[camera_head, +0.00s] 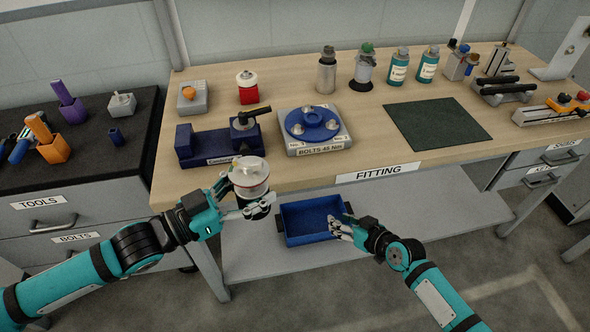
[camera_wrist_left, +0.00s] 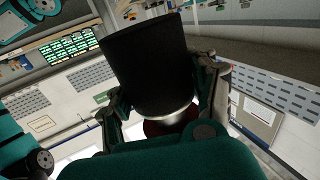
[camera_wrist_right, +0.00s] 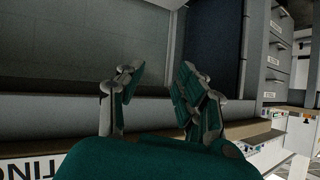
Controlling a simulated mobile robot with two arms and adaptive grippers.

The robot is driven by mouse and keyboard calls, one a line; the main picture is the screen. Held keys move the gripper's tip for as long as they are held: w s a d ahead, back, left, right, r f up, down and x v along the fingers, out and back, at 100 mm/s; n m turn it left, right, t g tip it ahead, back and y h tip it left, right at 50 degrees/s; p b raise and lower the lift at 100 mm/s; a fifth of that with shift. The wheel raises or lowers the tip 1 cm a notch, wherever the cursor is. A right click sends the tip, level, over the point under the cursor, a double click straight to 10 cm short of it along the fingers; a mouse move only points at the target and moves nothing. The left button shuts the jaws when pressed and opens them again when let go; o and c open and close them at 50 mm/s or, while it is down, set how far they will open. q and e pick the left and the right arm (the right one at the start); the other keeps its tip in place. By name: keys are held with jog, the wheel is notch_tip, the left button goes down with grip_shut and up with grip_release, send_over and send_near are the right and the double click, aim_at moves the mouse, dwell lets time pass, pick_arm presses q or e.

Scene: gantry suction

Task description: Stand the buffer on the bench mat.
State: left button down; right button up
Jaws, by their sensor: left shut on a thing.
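My left gripper (camera_head: 250,207) is shut on a round piece that I take for the buffer (camera_head: 249,175). It has a clear and pale upper part and a black lower part. The gripper holds it in the air at the bench's front left edge, roughly upright. In the left wrist view its black body (camera_wrist_left: 146,62) stands between the fingers, with a silver band and a dark red part below. The dark green bench mat (camera_head: 437,123) lies bare on the right half of the bench. My right gripper (camera_head: 343,226) is open and empty, in front of the bench near the blue bin.
A blue vise (camera_head: 200,145) and a bolt plate with a blue disc (camera_head: 313,123) stand on the bench left of the mat. Bottles (camera_head: 398,67) stand behind the mat. A blue bin (camera_head: 305,222) sits on the lower shelf.

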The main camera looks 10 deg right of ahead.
jog(key=w+a+r+n+y, duration=0.1)
jog(key=a+r+n+y, duration=0.2)
jog(key=r, duration=0.8)
jog(key=s+a+r+n+g+y, duration=0.1)
jog(key=s+a+r+n+y, duration=0.1)
jog(key=r, duration=0.5)
jog(key=s+a+r+n+g+y, duration=0.1)
jog(key=s+a+r+n+y, duration=0.1)
jog(key=s+a+r, duration=0.3)
jog(key=s+a+r+n+y, duration=0.2)
jog(key=s+a+r+y, duration=0.1)
jog(key=r, duration=0.8)
jog(key=shift+s+a+g+y, duration=0.3)
jog(key=shift+s+a+g, duration=0.1)
jog(key=shift+s+a, duration=0.25)
send_over(252, 191)
jog(key=w+a, duration=0.3)
jog(key=a, duration=0.1)
jog(key=shift+w+d+r, duration=0.1)
jog(key=shift+w, duration=0.05)
grip_shut()
jog(key=shift+n, duration=0.3)
jog(key=c, duration=0.7)
grip_release()
